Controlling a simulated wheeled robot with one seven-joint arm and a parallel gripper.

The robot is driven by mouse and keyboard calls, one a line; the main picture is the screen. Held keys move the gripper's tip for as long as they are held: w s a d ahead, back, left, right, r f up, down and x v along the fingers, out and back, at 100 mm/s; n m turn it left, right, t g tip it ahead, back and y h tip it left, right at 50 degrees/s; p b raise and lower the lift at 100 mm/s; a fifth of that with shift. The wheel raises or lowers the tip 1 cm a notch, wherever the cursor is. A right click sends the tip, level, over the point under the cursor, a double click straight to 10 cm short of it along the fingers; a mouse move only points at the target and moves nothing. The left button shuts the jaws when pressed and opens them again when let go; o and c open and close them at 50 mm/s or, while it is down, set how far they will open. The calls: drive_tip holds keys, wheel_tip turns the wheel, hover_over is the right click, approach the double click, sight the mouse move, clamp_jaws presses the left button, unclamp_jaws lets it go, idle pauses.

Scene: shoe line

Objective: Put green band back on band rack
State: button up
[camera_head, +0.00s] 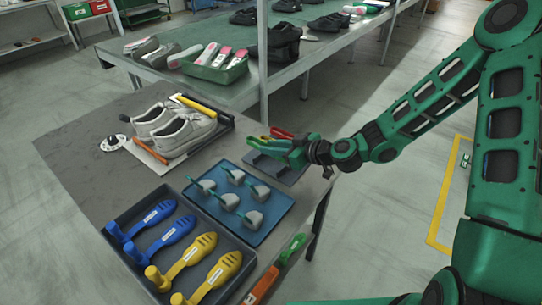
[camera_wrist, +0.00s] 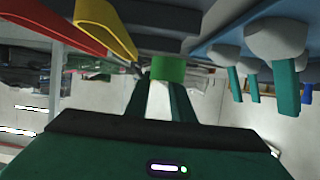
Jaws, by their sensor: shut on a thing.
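My gripper (camera_head: 292,150) is at the band rack (camera_head: 291,178), a dark grey tray at the table's right edge. In the wrist view its two dark green fingers (camera_wrist: 165,95) are shut on the green band (camera_wrist: 168,69), of which a short bright green piece shows. The rest of the band is hidden, and I cannot tell whether it touches the rack. A yellow band (camera_wrist: 105,25) and a red band (camera_wrist: 75,38) are beside it at the rack; the red one (camera_head: 281,133) also shows in the head view, just behind my gripper.
A blue mat (camera_head: 257,225) with several grey-and-green pieces lies in front of the rack. A tray with blue and yellow shoe forms (camera_head: 196,258) is nearer. Grey shoes (camera_head: 178,132) stand on a board at left. A long green bench (camera_head: 260,90) is behind.

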drive_tip(key=shift+f, duration=1.8)
drive_tip(key=o, duration=1)
